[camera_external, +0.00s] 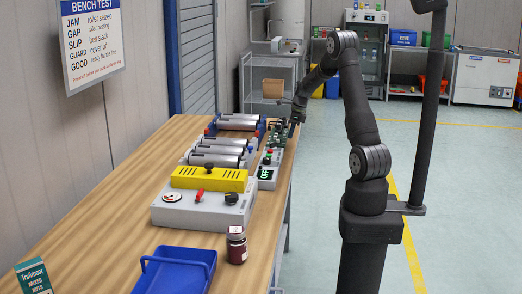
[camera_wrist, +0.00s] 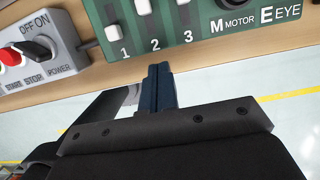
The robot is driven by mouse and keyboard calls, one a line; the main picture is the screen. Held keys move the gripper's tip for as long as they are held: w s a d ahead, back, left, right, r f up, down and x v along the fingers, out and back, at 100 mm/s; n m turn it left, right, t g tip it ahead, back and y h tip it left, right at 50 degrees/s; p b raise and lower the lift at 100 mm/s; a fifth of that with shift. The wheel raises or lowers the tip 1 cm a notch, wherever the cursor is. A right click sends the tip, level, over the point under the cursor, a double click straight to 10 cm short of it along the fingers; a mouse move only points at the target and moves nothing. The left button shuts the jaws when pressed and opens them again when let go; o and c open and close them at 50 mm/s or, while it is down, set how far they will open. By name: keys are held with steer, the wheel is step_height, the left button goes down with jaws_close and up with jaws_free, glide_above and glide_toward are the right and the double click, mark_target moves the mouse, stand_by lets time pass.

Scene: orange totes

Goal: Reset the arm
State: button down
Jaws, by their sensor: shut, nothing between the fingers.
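My gripper (camera_wrist: 158,72) is shut and empty in the wrist view, its two dark fingers pressed together. The fingertips lie just below the lower edge of a green switch panel (camera_wrist: 205,42) in the picture; I cannot tell whether they touch it. The panel carries white labels 1, 2, 3, "M MOTOR" and "E EYE", with small switches above the numbers. In the external view my arm bends over towards the far end of the wooden bench (camera_external: 95,185), and my gripper (camera_external: 296,116) is small and partly hidden there beside the green board (camera_external: 275,137).
On the bench are metal rollers (camera_external: 218,148), a grey unit with a yellow cover (camera_external: 209,179), a dark jar (camera_external: 237,246) and a blue tray (camera_external: 178,272). Open floor (camera_external: 450,180) lies right.

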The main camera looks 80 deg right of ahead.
steer(key=w+v, duration=0.1)
steer(key=v, duration=0.8)
steer(key=x, duration=0.7)
steer(key=shift+f, duration=0.3)
steer(key=shift+s+f, duration=0.55)
steer(key=shift+s, duration=0.3)
steer(key=v, duration=0.8)
steer(key=w+a+r+n+g, duration=0.1)
steer(key=w+a+r+n, duration=0.15)
steer(key=w+n, duration=0.45)
steer(key=w+a+r+n+g, duration=0.2)
steer(key=w+r+n, duration=0.15)
steer(key=n, duration=0.75)
steer(key=shift+d+f, duration=0.2)
steer(key=shift+f, duration=2.15)
